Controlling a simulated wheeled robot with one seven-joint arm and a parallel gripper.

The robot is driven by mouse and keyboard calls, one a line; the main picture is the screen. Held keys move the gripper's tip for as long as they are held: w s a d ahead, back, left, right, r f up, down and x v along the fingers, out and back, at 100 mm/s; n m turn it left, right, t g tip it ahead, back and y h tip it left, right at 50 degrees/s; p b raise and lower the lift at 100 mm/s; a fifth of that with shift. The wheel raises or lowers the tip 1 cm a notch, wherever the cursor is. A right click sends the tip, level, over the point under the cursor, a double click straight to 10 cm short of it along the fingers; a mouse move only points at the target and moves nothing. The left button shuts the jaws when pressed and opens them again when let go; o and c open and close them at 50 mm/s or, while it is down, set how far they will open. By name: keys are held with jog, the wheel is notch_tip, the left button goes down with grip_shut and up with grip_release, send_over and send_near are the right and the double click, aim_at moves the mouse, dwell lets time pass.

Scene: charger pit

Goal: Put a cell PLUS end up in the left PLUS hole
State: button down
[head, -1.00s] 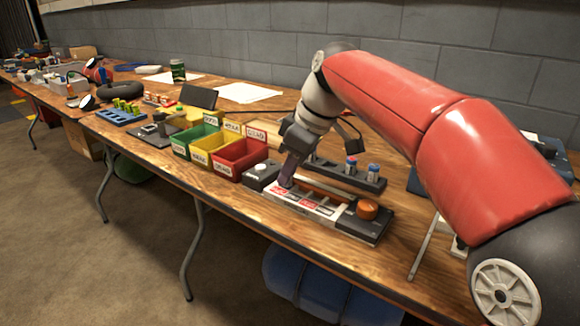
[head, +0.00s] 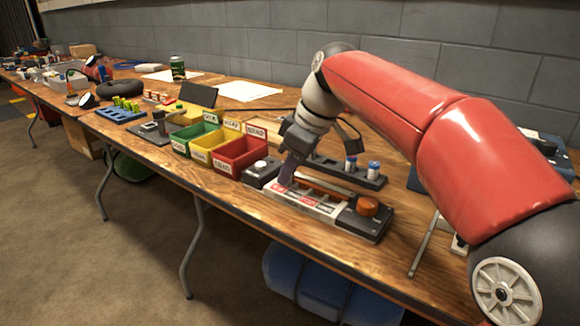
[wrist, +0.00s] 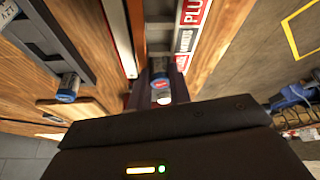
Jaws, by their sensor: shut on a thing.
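My gripper (head: 287,182) points down at the left end of the grey charger (head: 372,227), which has red and white labels along its front. In the wrist view my gripper (wrist: 160,88) is shut on a cell (wrist: 161,84) with a blue and red wrap and a pale end. The cell sits over or partly in a hole; I cannot tell how deep. A PLUS label (wrist: 192,10) and a MINUS label (wrist: 183,40) show beside it. The fingers hide the hole and much of the cell.
The charger has an orange knob (head: 368,206). A small grey box with a white button (head: 261,167) stands close on its left, then red (head: 240,160), yellow and green bins.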

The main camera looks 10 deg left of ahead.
jog(key=c, duration=1.2)
grip_release()
jog(key=shift+r, duration=0.15)
jog(key=shift+r+p, duration=3.4)
jog(key=shift+p, duration=0.05)
